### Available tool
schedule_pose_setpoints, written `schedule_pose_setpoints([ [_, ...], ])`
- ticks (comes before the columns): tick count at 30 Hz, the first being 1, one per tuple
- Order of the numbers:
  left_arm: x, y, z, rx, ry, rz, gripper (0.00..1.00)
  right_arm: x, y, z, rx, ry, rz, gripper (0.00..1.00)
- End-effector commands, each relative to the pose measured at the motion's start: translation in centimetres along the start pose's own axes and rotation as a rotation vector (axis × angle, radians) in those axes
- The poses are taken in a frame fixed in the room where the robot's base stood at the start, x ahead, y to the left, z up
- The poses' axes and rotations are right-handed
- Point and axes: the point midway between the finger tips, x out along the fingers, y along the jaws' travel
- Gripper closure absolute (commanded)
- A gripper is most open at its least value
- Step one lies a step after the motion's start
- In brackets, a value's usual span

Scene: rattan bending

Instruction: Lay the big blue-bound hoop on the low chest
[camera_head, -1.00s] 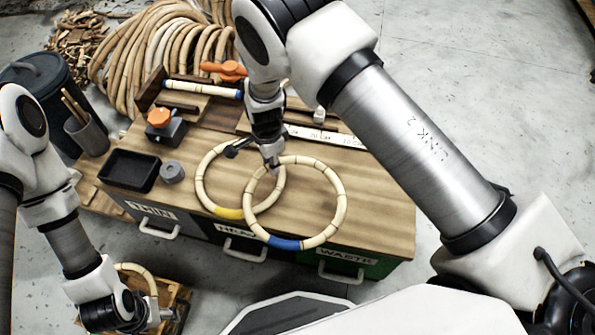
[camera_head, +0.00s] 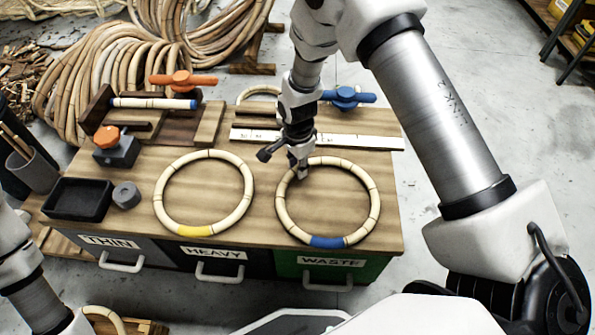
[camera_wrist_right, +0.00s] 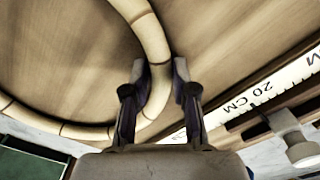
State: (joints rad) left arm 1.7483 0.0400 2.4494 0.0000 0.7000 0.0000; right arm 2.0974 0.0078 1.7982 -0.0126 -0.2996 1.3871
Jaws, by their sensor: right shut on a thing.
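The big blue-bound hoop (camera_head: 327,242) is pale cane with a blue band at its near side. It is over the right part of the low chest (camera_head: 262,215), above the drawer marked WASTE; I cannot tell whether it touches the top. My right gripper (camera_head: 299,173) is shut on the hoop's far left side. The right wrist view shows the hoop (camera_wrist_right: 158,48) between its two fingers (camera_wrist_right: 160,82). A yellow-bound hoop (camera_head: 194,231) lies to the left, apart from it. My left gripper is out of view; only its arm shows at lower left.
A white ruler (camera_head: 350,141) lies behind the blue-bound hoop, with a blue-handled clamp (camera_head: 348,97) beyond. A black tray (camera_head: 80,199), grey cylinder (camera_head: 126,195) and orange-knobbed block (camera_head: 116,150) stand at the left. Cane coils (camera_head: 110,75) lie behind the chest.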

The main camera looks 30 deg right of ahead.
Motion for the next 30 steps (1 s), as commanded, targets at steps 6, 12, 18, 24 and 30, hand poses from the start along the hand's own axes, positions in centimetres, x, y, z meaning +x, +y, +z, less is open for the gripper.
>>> schedule_pose_setpoints([
  [6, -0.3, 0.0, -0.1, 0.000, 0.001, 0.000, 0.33, -0.1, 0.0, 0.0, 0.000, 0.000, -0.001, 1.00],
  [12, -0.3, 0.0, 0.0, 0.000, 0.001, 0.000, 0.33, 0.1, 0.0, 0.0, 0.000, 0.000, -0.001, 0.49],
  [18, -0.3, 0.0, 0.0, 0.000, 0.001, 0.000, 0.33, 0.0, 0.0, 0.0, 0.000, 0.000, -0.001, 0.49],
  [24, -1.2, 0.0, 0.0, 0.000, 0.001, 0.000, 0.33, -2.1, -0.1, 0.0, 0.000, 0.001, -0.003, 0.49],
  [30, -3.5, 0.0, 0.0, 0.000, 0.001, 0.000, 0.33, -7.3, -0.1, 0.0, 0.000, 0.001, -0.003, 0.49],
])
